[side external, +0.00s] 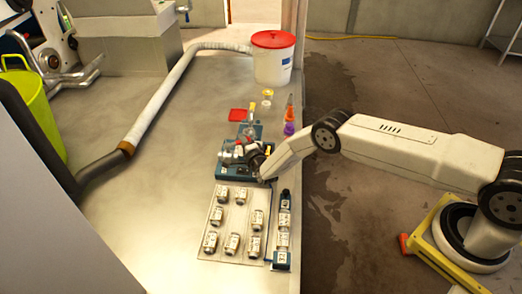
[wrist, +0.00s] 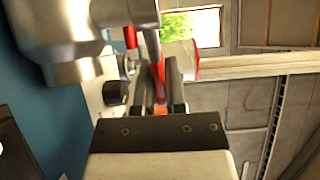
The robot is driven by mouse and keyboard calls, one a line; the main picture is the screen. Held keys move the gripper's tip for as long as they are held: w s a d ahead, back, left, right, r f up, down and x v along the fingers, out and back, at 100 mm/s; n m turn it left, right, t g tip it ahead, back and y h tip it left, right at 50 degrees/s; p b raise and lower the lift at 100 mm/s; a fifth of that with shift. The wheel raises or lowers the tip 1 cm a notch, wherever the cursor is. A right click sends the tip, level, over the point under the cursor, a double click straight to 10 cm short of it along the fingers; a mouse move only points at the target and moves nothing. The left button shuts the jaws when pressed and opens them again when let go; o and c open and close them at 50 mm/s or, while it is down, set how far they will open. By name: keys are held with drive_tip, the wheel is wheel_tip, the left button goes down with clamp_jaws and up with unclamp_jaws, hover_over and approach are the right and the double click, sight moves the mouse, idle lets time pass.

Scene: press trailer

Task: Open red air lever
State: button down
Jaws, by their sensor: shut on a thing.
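My gripper (wrist: 158,85) is shut on a narrow red lever (wrist: 159,76), which shows between its two dark fingers in the wrist view. A silver metal fitting (wrist: 60,35) fills the upper left there, close beside the fingers. In the side external view my gripper (side external: 244,158) is at the small metal apparatus on a blue base (side external: 228,172) on the bench. Red parts show there, but my gripper partly covers the apparatus, and the lever cannot be clearly picked out in that view.
A clear tray (side external: 214,252) with several small labelled vials lies in front of the apparatus, with a blue-ended holder (side external: 281,260) beside it. Behind stand small coloured bottles (side external: 289,115), a red square (side external: 238,115) and a white bucket with a red lid (side external: 272,66).

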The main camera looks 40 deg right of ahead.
drive_tip(key=m+h, duration=0.1)
drive_tip(key=h, duration=0.1)
drive_tip(key=s+m+g+h, duration=0.1)
drive_tip(key=h, duration=0.1)
drive_tip(key=s+a+m+g+h, duration=0.1)
drive_tip(key=m+h, duration=0.1)
drive_tip(key=shift+s+a+m+g+h, duration=0.15)
drive_tip(key=shift+s+m+g+h, duration=0.1)
drive_tip(key=shift+m+g+h, duration=0.5)
drive_tip(key=shift+s+a+m+g+h, duration=0.2)
drive_tip(key=shift+m+g+h, duration=0.35)
drive_tip(key=shift+h, duration=0.3)
drive_tip(key=c, duration=0.7)
unclamp_jaws()
drive_tip(key=shift+s+a, duration=0.15)
drive_tip(key=shift+s, duration=0.05)
drive_tip(key=shift+v, duration=3.7)
drive_tip(key=shift+w+a+r, duration=0.1)
